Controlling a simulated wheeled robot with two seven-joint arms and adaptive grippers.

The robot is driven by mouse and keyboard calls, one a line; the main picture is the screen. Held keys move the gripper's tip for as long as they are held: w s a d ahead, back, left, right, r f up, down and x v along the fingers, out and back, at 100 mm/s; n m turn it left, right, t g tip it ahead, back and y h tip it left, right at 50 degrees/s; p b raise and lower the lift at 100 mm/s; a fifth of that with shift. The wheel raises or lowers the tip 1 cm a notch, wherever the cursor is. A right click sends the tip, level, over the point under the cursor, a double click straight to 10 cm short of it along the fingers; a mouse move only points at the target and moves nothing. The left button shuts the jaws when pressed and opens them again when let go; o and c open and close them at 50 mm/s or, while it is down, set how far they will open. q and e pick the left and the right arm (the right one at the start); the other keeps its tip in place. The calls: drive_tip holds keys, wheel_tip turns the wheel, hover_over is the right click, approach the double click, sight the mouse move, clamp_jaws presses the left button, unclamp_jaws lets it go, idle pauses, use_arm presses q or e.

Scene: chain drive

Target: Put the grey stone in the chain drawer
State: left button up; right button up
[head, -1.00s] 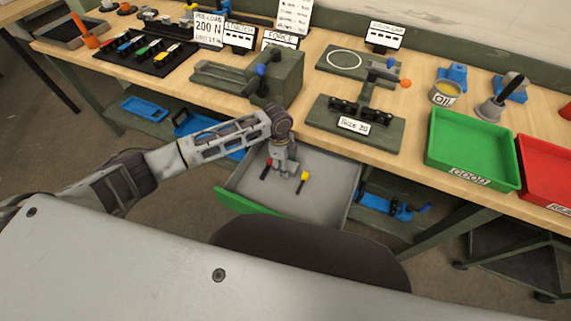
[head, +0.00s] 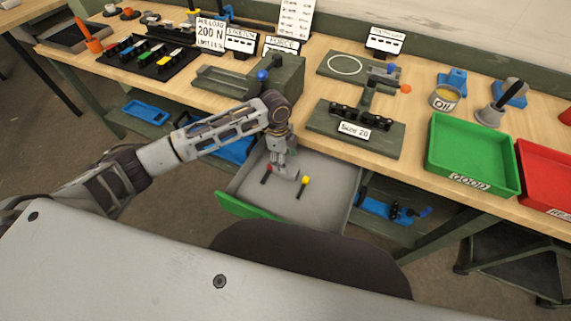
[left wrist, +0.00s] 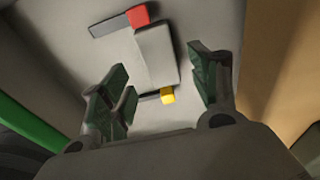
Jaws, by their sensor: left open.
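The chain drawer (head: 335,190) stands pulled out under the bench, with a grey floor and a green front. The grey stone (left wrist: 156,55), a pale grey block, lies in the drawer in the left wrist view, beside a dark bar with a red end (left wrist: 138,16) and one with a yellow end (left wrist: 167,95). My left gripper (head: 283,165) points down into the drawer. In the left wrist view its fingers (left wrist: 160,78) are spread apart with nothing held, and the stone lies beyond and between them. My right gripper does not show.
The bench top above the drawer carries a dark fixture (head: 355,128), a green tray (head: 470,150) and a red tray (head: 548,170). An oil tin (head: 444,98) stands behind the green tray. The drawer's right part is clear.

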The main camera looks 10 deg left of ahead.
use_arm(q)
drive_tip(key=shift+a+r, duration=0.2)
drive_tip(key=shift+r, duration=1.25)
drive_tip(key=shift+a+r, duration=0.15)
drive_tip(key=shift+r, duration=1.3)
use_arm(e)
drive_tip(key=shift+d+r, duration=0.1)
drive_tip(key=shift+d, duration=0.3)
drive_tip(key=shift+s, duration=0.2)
